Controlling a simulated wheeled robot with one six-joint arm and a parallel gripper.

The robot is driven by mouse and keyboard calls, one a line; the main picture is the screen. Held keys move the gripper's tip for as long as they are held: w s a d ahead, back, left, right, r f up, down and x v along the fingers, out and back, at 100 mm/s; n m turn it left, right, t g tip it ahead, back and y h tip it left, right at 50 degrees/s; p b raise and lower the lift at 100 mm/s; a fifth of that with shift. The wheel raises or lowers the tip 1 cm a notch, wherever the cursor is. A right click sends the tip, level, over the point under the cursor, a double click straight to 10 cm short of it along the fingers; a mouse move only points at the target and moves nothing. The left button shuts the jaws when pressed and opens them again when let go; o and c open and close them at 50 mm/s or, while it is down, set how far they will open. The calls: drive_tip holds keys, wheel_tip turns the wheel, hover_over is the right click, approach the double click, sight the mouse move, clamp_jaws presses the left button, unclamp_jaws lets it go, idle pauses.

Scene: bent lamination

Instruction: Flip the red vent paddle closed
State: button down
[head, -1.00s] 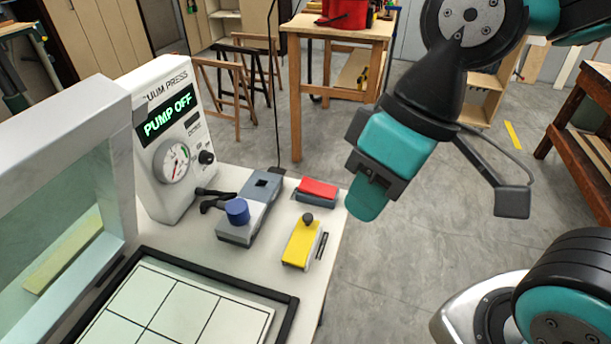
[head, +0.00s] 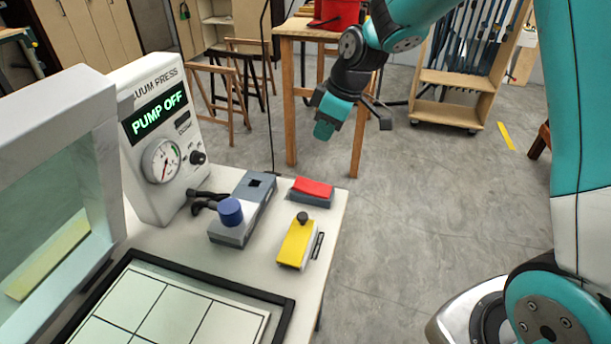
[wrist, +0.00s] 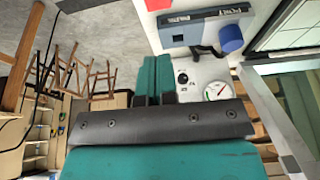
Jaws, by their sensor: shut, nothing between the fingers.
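The red vent paddle (head: 312,188) sits on a small grey base at the back right corner of the white press table. Its exact tilt is hard to tell. Part of it shows at the top edge of the wrist view (wrist: 158,4). My gripper (head: 324,130) is shut and empty, pointing down, and appears above and beyond the paddle in the head view, apart from it. In the wrist view its closed teal fingers (wrist: 153,78) show nothing between them.
A grey block with a blue knob (head: 230,211) and a yellow block with a dark knob (head: 297,243) stand near the paddle. The vacuum press panel (head: 160,135) reads "PUMP OFF". A black-framed grid (head: 180,315) lies in front. Open floor is right of the table.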

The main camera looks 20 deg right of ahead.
sight(301, 183)
drive_tip(key=p+x, duration=0.1)
drive_tip(key=x, duration=0.3)
drive_tip(key=p+x, duration=0.1)
drive_tip(key=x, duration=0.9)
drive_tip(key=shift+s+d+f+p, duration=0.1)
drive_tip(key=shift+s+d+p, duration=0.2)
drive_tip(key=shift+s+p, duration=0.1)
